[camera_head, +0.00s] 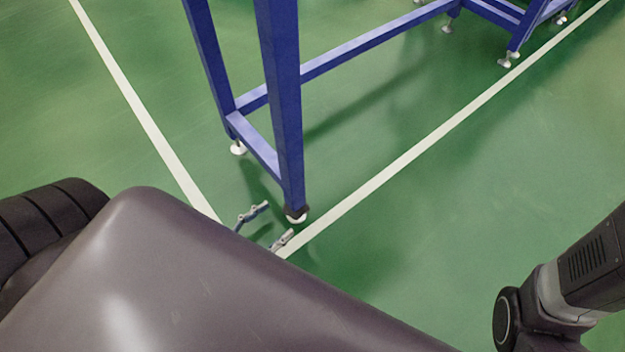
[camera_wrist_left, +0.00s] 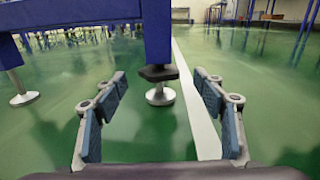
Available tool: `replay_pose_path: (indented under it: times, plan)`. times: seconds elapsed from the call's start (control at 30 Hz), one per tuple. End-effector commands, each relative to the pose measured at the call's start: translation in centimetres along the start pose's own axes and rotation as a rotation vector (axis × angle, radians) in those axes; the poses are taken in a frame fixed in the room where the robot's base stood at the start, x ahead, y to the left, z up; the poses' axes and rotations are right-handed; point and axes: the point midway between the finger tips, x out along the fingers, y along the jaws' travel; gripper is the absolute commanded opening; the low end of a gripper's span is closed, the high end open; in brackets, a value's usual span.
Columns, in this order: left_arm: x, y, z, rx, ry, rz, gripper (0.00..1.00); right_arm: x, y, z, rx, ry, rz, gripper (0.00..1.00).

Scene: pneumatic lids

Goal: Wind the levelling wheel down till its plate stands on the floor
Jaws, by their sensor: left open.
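The levelling wheel (camera_wrist_left: 158,73) is a dark disc under the near blue table leg (camera_wrist_left: 157,30). Below it a short stem carries a round metal plate (camera_wrist_left: 160,96). I cannot tell whether that plate touches the floor or hangs just above it. In the head view the dark wheel (camera_head: 297,211) and the pale plate (camera_head: 296,219) show at the leg's bottom. My left gripper (camera_head: 267,226) is open, low near the floor, short of the foot. In the left wrist view the wheel and plate lie beyond and between its fingers (camera_wrist_left: 160,92), untouched. My right gripper is out of view.
The blue table frame (camera_head: 375,40) has a low crossbar and another foot (camera_head: 238,147) further back. White floor lines (camera_head: 440,134) cross the green floor (camera_head: 480,230). Open floor lies right of the leg. My own arm covers the lower left.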

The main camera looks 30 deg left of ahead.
Motion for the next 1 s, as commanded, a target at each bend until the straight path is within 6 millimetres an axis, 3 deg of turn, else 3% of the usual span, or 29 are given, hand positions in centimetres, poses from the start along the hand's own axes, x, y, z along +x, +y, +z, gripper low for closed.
replay_pose_path:
  times: [0.03,0.23,0.7,1.0]
  plan:
    - [-0.2,0.1,-0.9,0.009,0.005,0.001,0.64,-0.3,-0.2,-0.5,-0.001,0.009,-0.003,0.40]
    - [0.7,0.1,-1.1,0.019,0.006,0.000,0.64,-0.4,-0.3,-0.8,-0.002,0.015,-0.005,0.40]
    - [7.1,0.1,-1.1,0.017,0.004,0.000,0.64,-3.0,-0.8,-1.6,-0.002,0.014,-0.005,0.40]
    - [7.6,0.1,-0.9,0.015,0.007,0.001,0.64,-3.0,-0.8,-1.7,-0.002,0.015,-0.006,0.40]
